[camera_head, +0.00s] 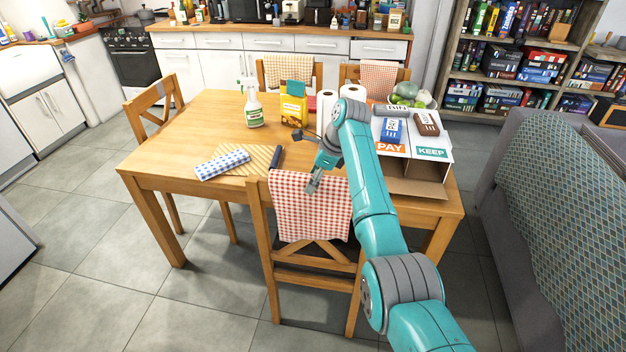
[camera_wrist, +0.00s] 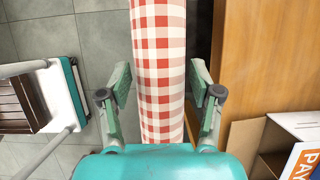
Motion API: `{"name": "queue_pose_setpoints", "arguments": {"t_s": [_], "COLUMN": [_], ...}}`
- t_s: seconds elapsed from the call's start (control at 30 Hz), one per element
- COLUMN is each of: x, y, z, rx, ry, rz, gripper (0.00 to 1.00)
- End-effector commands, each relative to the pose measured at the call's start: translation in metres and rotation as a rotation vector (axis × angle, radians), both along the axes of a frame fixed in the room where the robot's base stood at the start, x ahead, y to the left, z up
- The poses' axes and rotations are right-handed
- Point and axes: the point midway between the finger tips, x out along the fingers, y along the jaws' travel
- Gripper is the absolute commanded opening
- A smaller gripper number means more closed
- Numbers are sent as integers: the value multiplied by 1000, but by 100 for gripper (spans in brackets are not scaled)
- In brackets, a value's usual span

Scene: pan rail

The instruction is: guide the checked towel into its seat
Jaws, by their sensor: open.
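The red-and-white checked towel (camera_head: 312,212) hangs over the back of the near wooden chair (camera_head: 268,262). It covers most of the chair's top rail, which I cannot see beneath it. My gripper (camera_head: 313,187) is at the towel's upper edge in the head view. In the wrist view the towel (camera_wrist: 160,40) runs as a rounded strip up the middle. My gripper (camera_wrist: 160,88) is open there, with one finger on each side of the towel and a gap visible on both sides. No grip on the cloth shows.
The wooden table (camera_head: 160,165) stands just behind the chair. It holds a blue checked cloth (camera_head: 222,164), a spray bottle (camera_head: 253,105), paper rolls and a labelled white box (camera_head: 425,155). A grey sofa (camera_head: 560,220) is at right. Floor is clear at left.

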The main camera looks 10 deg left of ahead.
Motion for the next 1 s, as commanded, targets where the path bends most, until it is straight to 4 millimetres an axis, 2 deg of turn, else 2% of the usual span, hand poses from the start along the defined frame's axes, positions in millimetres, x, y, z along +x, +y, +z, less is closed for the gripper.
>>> {"name": "queue_pose_setpoints", "arguments": {"t_s": [1.0], "x": [0], "y": [-10], "z": [25], "rx": [0], "ry": [0], "rz": [0], "gripper": [64]}}
